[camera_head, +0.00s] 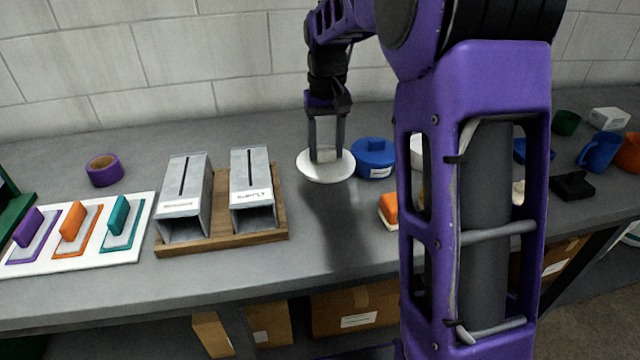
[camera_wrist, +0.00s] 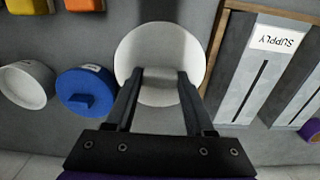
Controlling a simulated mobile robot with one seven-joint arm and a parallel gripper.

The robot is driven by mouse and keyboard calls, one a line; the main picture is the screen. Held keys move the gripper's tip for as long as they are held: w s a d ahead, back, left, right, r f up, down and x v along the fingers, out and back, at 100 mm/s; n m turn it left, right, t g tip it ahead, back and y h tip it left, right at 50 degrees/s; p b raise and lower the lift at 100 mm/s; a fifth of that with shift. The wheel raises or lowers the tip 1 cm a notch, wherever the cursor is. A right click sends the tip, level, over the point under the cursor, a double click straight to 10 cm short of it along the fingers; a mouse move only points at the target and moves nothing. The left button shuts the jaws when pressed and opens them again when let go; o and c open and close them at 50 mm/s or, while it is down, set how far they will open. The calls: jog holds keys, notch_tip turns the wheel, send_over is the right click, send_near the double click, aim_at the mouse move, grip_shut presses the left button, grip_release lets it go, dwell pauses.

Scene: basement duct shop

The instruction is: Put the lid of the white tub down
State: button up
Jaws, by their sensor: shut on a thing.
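My gripper (camera_head: 326,154) is shut on the white lid (camera_head: 312,172), a round disc held flat by its raised handle. The fingers also show in the wrist view (camera_wrist: 160,85), with the lid (camera_wrist: 160,45) between and beyond them. I cannot tell whether the lid touches the bench or hangs just above it. The white tub (camera_wrist: 24,84) stands at the left of the wrist view, beyond the blue tub, and looks open at the top. In the head view my arm hides most of the tub; a sliver (camera_head: 416,152) shows.
The blue lidded tub (camera_head: 375,158) stands close beside the lid. A wooden board (camera_head: 222,243) with two grey metal ducts (camera_head: 252,190) lies to its left. An orange block (camera_head: 389,208) is nearer the front. Bare grey bench (camera_head: 335,240) lies in front of the lid.

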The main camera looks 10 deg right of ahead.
jog(key=shift+w+f, duration=0.2)
notch_tip(320, 180, down, 10)
jog(key=shift+r+b, duration=0.25)
jog(key=shift+b, duration=0.65)
jog(key=shift+f, duration=0.2)
jog(key=o, duration=1.3)
jog(key=shift+r, duration=0.15)
notch_tip(320, 180, up, 12)
jog(key=shift+r+p, duration=0.1)
jog(key=shift+p, duration=0.95)
